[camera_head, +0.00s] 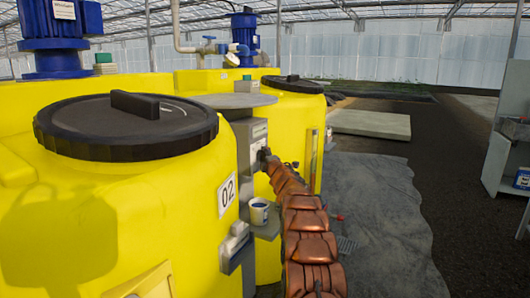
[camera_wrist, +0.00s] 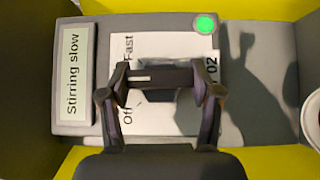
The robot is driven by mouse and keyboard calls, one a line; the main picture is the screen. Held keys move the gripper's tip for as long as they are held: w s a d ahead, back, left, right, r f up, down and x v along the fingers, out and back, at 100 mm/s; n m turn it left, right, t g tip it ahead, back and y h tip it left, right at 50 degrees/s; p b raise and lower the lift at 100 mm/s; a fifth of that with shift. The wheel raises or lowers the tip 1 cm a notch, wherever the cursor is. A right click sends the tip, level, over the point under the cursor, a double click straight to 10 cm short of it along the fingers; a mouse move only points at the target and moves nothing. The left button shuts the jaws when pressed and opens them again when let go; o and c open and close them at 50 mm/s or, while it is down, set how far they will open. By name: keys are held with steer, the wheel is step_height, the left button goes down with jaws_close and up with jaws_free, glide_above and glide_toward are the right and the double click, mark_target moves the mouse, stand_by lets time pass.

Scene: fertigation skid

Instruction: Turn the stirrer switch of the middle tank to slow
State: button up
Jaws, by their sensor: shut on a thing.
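The stirrer switch (camera_wrist: 165,76) is a dark bar knob with a white mark at its left end, on a white label plate (camera_wrist: 180,47) reading "Off" and "Fast"; other lettering is hidden. The white mark points left in the wrist view. A display (camera_wrist: 73,75) beside it reads "Stirring slow", and a green lamp (camera_wrist: 204,24) is lit. My gripper (camera_wrist: 166,80) is shut on the knob, one finger at each end. In the head view my gripper (camera_head: 264,157) is at the grey control box (camera_head: 250,128) by the yellow tank (camera_head: 130,205) labelled "02".
A white cup (camera_head: 259,212) stands on a ledge under the control box, close to my arm. Another yellow tank (camera_head: 300,120) is behind. A blue motor (camera_head: 60,35) rises at upper left. A grey sheet (camera_head: 380,220) covers the floor to the right.

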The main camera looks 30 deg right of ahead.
steer(key=shift+d+p, duration=0.1)
steer(key=shift+p, duration=0.2)
stand_by(0.4)
steer(key=o, duration=1.2)
steer(key=shift+c, duration=0.2)
steer(key=v, duration=1.2)
